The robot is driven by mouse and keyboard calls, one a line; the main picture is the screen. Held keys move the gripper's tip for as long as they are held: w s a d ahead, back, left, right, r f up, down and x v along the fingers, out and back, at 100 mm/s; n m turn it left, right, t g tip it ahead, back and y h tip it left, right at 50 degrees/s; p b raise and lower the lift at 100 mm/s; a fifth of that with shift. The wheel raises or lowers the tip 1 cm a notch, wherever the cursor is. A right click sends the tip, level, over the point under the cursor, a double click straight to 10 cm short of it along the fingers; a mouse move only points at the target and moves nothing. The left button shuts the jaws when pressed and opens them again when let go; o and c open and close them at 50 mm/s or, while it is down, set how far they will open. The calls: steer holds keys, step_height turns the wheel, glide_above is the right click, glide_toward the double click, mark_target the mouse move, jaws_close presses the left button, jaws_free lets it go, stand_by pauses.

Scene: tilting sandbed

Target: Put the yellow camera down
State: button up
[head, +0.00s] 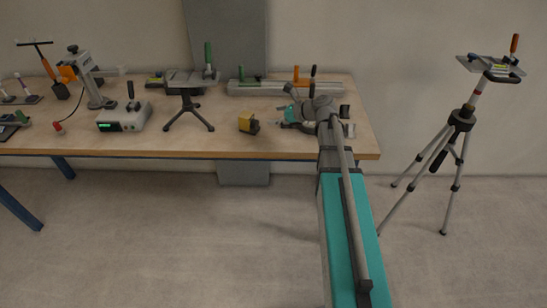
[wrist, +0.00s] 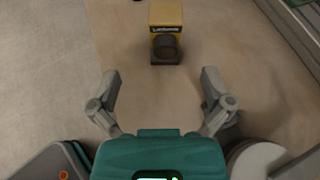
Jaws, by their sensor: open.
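The yellow camera (head: 247,123) is a small yellow box with a dark lens. It sits on the wooden tabletop near the front edge, right of the middle tripod. In the wrist view the camera (wrist: 166,30) is at the top centre, with its dark round lens toward me and dark lettering above the lens. My gripper (wrist: 160,88) is open and empty, its two fingers spread wide. The camera lies beyond the fingertips, apart from them. In the head view my gripper (head: 284,118) is low over the table, just right of the camera.
The wooden bench (head: 190,145) holds a small tripod stand (head: 188,95), a grey box with a green display (head: 124,117) and a long rail (head: 285,87) at the back. A tall tripod (head: 461,117) stands right of the bench. Tabletop around the camera is clear.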

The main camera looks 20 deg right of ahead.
steer(key=s+a+f+n, duration=0.1)
steer(key=n, duration=0.1)
steer(key=s+a+f+n+g+h, duration=0.1)
steer(key=s+a+n, duration=0.1)
steer(key=s+a+f+n+g, duration=0.1)
steer(key=shift+s+a+f+n, duration=0.25)
steer(key=shift+s+f+n, duration=0.05)
steer(key=shift+f+n, duration=0.1)
steer(key=s+a+f+n+g+h, duration=0.1)
steer(key=s+f+n+g+h, duration=0.2)
steer(key=s+n, duration=0.5)
steer(key=s+a+f+n+g+h, duration=0.1)
steer(key=s+f+n+g+h, duration=0.2)
steer(key=s+n+h, duration=0.3)
steer(key=shift+s+a+f+n, duration=0.5)
steer(key=shift+s+n, duration=0.95)
steer(key=shift+n, duration=1.35)
steer(key=shift+d+f, duration=0.1)
